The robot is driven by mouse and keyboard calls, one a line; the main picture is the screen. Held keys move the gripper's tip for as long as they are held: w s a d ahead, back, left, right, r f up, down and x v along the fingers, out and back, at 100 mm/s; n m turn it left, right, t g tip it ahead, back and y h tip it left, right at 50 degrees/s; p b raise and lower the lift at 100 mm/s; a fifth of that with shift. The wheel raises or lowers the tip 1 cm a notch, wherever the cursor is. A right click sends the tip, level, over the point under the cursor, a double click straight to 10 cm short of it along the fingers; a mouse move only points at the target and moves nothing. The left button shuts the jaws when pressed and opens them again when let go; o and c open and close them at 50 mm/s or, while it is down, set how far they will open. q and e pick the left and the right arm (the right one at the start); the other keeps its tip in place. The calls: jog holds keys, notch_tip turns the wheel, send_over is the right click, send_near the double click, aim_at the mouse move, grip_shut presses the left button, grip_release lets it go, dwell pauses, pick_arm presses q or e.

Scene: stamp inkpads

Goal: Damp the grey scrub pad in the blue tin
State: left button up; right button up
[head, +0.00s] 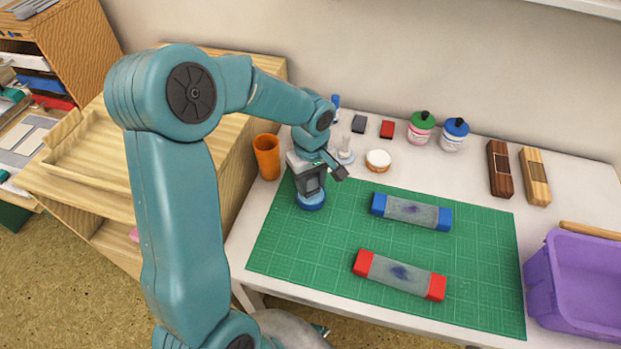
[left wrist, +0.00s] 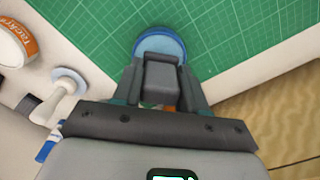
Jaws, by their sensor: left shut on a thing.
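The blue tin (head: 311,205) is a small round dish at the left part of the green mat. Its blue rim and paler blue inside also show in the left wrist view (left wrist: 160,42). My left gripper (head: 312,190) points down right over the tin. It is shut on the grey scrub pad (left wrist: 162,76), a dark grey block between the fingers. The pad's lower end overlaps the tin in the picture; whether it touches the inside is hidden. My right gripper is not in view.
On the green mat (head: 330,255) lie a blue-ended inkpad (head: 411,211) and a red-ended inkpad (head: 400,274), both with dark stains. An orange cup (head: 267,157) stands left of the gripper. A round tub (head: 378,160) and bottles stand behind. A purple bin (head: 575,285) is at right.

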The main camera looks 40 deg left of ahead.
pick_arm(q)
jog(key=shift+f+b, duration=0.6)
jog(key=shift+b, duration=0.15)
dwell(1.9)
jog(key=shift+r, duration=0.1)
jog(key=shift+r+p, duration=2.45)
jog(key=shift+r, duration=1.05)
